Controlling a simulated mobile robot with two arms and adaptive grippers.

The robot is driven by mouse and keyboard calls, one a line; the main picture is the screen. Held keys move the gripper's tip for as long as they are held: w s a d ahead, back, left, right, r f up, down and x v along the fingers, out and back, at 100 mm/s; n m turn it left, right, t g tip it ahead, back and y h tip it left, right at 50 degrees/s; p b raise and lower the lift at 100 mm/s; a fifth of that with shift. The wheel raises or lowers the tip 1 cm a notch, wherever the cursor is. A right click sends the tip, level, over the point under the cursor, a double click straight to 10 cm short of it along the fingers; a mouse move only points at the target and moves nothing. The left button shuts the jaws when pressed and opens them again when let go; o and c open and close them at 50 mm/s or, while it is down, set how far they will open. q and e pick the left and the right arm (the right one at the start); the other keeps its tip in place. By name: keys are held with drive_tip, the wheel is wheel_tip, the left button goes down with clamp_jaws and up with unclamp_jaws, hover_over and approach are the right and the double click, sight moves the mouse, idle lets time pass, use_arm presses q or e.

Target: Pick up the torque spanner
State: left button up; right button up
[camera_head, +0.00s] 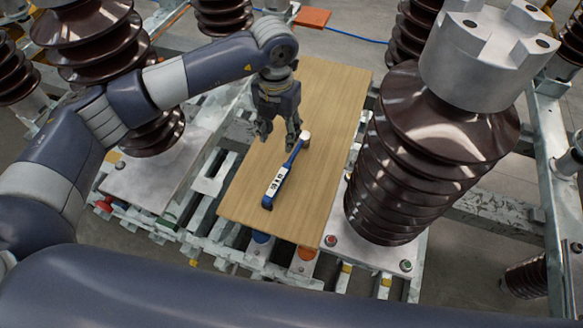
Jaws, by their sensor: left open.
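The torque spanner (278,181) lies on a wooden board (327,100). It has a blue and white body with dark markings, a black end toward me and a pale round head at the far end. My left gripper (276,142) points down over the board, beside and just left of the spanner's upper part. Its fingers are apart with nothing between them. I cannot tell how high the fingertips are above the board. My right gripper is not in view.
A large brown ribbed insulator (425,150) with a grey metal cap stands close to the board's right side. Another ribbed insulator (95,50) stands at the left, behind my left arm. A metal frame (205,185) lies under the board. An orange block (312,18) lies beyond it.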

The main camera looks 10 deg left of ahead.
use_arm(q)
drive_tip(key=b, duration=0.5)
approach(282, 173)
drive_tip(key=shift+w+a+f+b, duration=0.1)
drive_tip(key=shift+w+f+b, duration=0.1)
drive_tip(key=shift+w+b, duration=0.15)
wheel_tip(282, 173, down, 5)
drive_tip(key=shift+f+p, duration=0.1)
drive_tip(key=shift+p, duration=0.35)
drive_tip(key=f, duration=0.1)
drive_tip(key=f+p, duration=0.1)
drive_tip(key=f, duration=0.3)
drive_tip(key=shift+s+p, duration=0.3)
drive_tip(key=shift+s, duration=0.1)
drive_tip(key=shift+w+f, duration=0.1)
drive_tip(key=shift+f, duration=0.1)
drive_tip(key=shift+r, duration=0.1)
clamp_jaws()
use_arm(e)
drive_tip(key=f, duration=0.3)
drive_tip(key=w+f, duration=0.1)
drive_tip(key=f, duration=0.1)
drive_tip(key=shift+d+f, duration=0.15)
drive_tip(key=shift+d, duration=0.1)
